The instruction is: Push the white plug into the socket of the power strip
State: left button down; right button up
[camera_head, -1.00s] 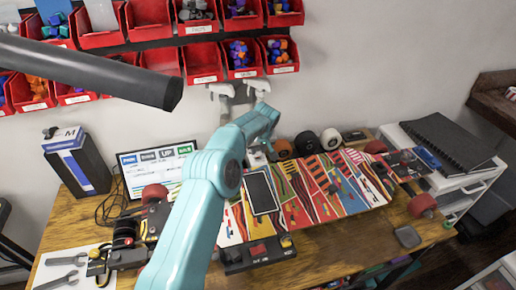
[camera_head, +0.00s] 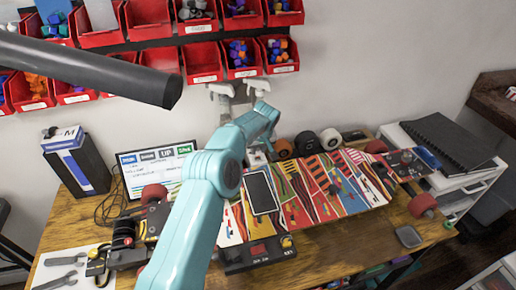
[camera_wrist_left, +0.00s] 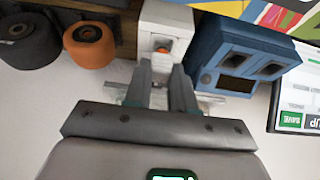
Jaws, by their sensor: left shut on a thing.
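My left gripper (camera_wrist_left: 160,72) is shut at the end of the teal arm, low at the back of the bench. In the head view my arm mostly hides it. In the wrist view a pale piece, likely the white plug, shows between the fingers; most of it is covered. Just beyond the fingertips is a white block (camera_wrist_left: 165,14) with a small orange part, likely the power strip. It shows as a small pale patch in the head view (camera_head: 257,157). I cannot tell whether the plug is in a socket. My right gripper is not in view.
A blue device (camera_wrist_left: 240,55) with dark openings stands close beside the fingers. Orange (camera_wrist_left: 89,42) and black (camera_wrist_left: 28,40) wheels lie on the other side. A colourful skateboard deck (camera_head: 325,185), a phone (camera_head: 261,192) and a monitor (camera_head: 155,170) crowd the bench.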

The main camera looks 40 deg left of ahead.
pick_arm(q)
jog(key=shift+f+b, duration=1.05)
jog(key=shift+b, duration=0.05)
dwell(1.4)
jog(key=c, duration=0.6)
grip_release()
jog(key=shift+r, duration=0.2)
jog(key=shift+r+p, duration=0.9)
jog(key=shift+r, duration=0.5)
jog(key=shift+r, duration=0.1)
jog(key=shift+r+p, duration=2.2)
jog(key=shift+r, duration=0.75)
